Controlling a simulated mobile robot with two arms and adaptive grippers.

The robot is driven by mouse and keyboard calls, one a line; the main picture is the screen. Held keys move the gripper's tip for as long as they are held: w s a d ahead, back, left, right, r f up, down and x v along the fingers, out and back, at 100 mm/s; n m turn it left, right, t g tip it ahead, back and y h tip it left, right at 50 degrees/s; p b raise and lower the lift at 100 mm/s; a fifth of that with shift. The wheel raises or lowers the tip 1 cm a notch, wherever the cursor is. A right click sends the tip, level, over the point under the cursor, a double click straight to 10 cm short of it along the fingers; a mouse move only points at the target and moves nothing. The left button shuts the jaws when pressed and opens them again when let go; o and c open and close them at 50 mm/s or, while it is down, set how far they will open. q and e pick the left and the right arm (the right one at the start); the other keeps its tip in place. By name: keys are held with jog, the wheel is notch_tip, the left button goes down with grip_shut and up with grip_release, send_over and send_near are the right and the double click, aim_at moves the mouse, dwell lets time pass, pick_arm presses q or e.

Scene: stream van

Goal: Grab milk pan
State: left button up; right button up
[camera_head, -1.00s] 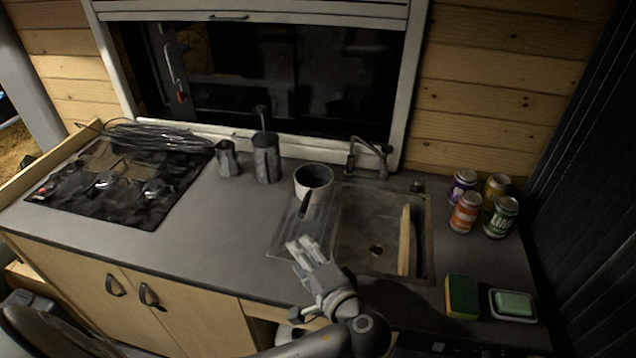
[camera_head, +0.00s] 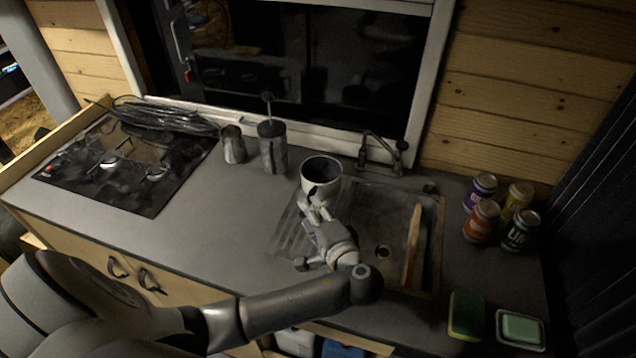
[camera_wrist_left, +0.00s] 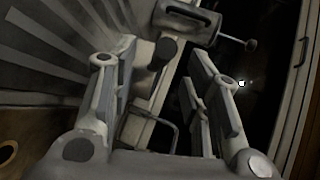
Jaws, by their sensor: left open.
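The milk pan (camera_head: 322,178) is a small white pot with a dark inside, standing upright on the ridged drainboard (camera_head: 285,235) beside the sink. My left gripper (camera_head: 316,211) is at its near side in the head view, fingers pointing at the pan and partly covering its dark handle. In the wrist view the fingers (camera_wrist_left: 165,95) are spread apart, with a dark rounded piece between them, perhaps the handle. I cannot tell whether they touch it. My right gripper does not show.
A metal pitcher (camera_head: 233,146) and a plunger pot (camera_head: 273,150) stand left of the pan. The faucet (camera_head: 382,150) and sink (camera_head: 375,225) lie right, then several cans (camera_head: 481,222), a sponge (camera_head: 466,315) and a soap dish (camera_head: 520,328). The hob (camera_head: 120,165) is far left.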

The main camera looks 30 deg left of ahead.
aim_at(315, 189)
pick_arm(q)
jog(key=p+x, duration=0.2)
jog(key=x, duration=0.2)
jog(key=shift+w+a+r, duration=0.1)
jog(key=shift+a+r, duration=0.05)
jog(key=shift+a, duration=0.05)
jog(key=shift+w+a, duration=0.1)
jog(key=shift+a, duration=0.05)
jog(key=shift+f, duration=0.2)
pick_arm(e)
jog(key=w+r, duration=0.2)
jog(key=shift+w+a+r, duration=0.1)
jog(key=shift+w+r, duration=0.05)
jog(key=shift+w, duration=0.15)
pick_arm(q)
jog(key=shift+c, duration=0.3)
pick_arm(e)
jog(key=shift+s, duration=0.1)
pick_arm(q)
grip_shut()
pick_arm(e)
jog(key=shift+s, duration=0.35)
